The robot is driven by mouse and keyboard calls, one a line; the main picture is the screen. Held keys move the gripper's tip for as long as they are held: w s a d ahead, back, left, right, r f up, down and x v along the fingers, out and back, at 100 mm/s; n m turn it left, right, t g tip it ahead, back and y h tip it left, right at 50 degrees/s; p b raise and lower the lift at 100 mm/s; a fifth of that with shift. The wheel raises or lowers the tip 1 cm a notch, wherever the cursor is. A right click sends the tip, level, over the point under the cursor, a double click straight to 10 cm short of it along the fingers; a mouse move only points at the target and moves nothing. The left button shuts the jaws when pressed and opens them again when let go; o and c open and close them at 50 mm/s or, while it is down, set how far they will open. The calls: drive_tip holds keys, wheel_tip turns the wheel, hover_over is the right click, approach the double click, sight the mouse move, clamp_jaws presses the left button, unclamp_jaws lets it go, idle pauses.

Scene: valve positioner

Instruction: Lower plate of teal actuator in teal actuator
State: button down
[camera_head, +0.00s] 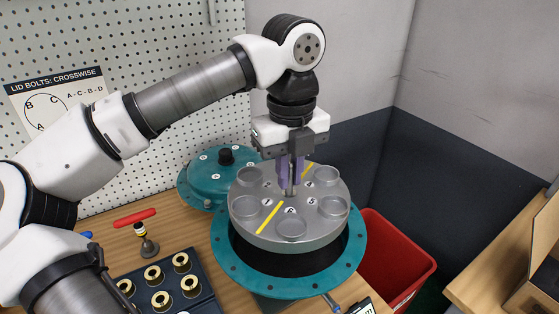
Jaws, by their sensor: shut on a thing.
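The grey round plate (262,228) has several shallow round recesses, number labels and a yellow stripe. My gripper (291,186) is shut on a small post at the middle of the plate, and its purple fingers point down. The plate is over the open top of the teal actuator (229,264), a round body with a wide teal bolt flange and a dark inside. The plate looks raised above the flange, with the dark opening showing below its front edge. The far side of the opening is hidden behind the plate.
A teal lid (208,178) with a black knob lies behind left. A red bin (408,262) is at right, beside a cardboard box (535,290).

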sight(289, 193)
drive_tip(key=shift+f+b, duration=1.9)
drive_tip(key=shift+f, duration=1.65)
drive_tip(key=shift+f+b, duration=0.15)
drive_tip(key=shift+b, duration=0.4)
drive_tip(key=shift+f+b, duration=1.3)
drive_tip(key=shift+f, duration=0.2)
drive_tip(key=c, duration=1.4)
unclamp_jaws()
wheel_tip(289, 193, up, 14)
drive_tip(key=shift+f+b, duration=0.1)
drive_tip(key=shift+b, duration=0.4)
